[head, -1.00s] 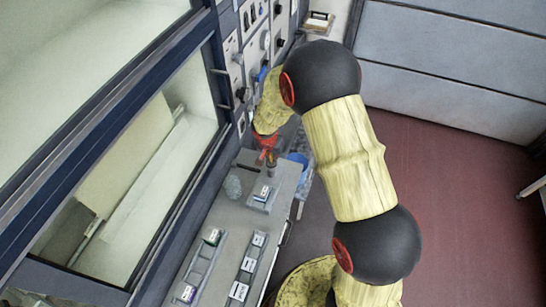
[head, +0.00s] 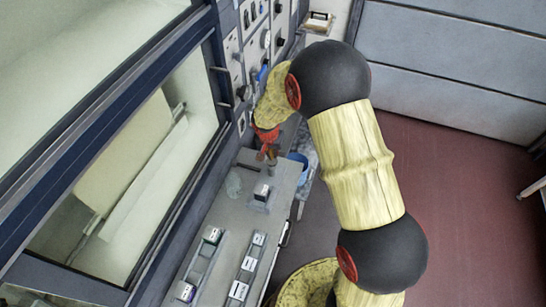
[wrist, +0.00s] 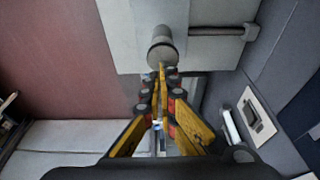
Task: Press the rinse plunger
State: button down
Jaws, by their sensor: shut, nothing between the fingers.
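My gripper (head: 268,152) is at the far end of the grey bench, pointing down, small and partly covered by my arm in the head view. In the wrist view my gripper (wrist: 162,70) has its yellow-and-black fingers together, with nothing between them. A grey cylinder with a round end face (wrist: 162,52), which looks like the rinse plunger, stands just beyond the fingertips. The tips overlap its lower edge in the picture; I cannot tell whether they touch it. In the head view a grey post (head: 271,168) shows just below the fingers.
The bench (head: 228,222) carries a small block on a stand (head: 262,192) and racks of small boxes (head: 246,265). A clear crumpled item (head: 234,184) lies near the wall. A control panel (head: 250,40) and a framed window stand left. A blue bucket (head: 299,160) is beside the bench. Red floor lies open right.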

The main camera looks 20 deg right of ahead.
jog(key=b+v, duration=0.1)
jog(key=v, duration=0.9)
jog(key=shift+r, duration=0.25)
dwell(1.7)
jog(key=s+r+n+t+y+b, duration=0.1)
jog(key=s+r+n+b, duration=0.2)
jog(key=s+b, duration=0.5)
jog(key=s+r+n+t+y+b, duration=0.1)
jog(key=s+n+b, duration=0.3)
jog(key=s, duration=1.7)
jog(key=r+t+b, duration=0.1)
jog(key=b, duration=0.3)
jog(key=shift+d+r+b, duration=0.35)
jog(key=shift+d+r, duration=0.05)
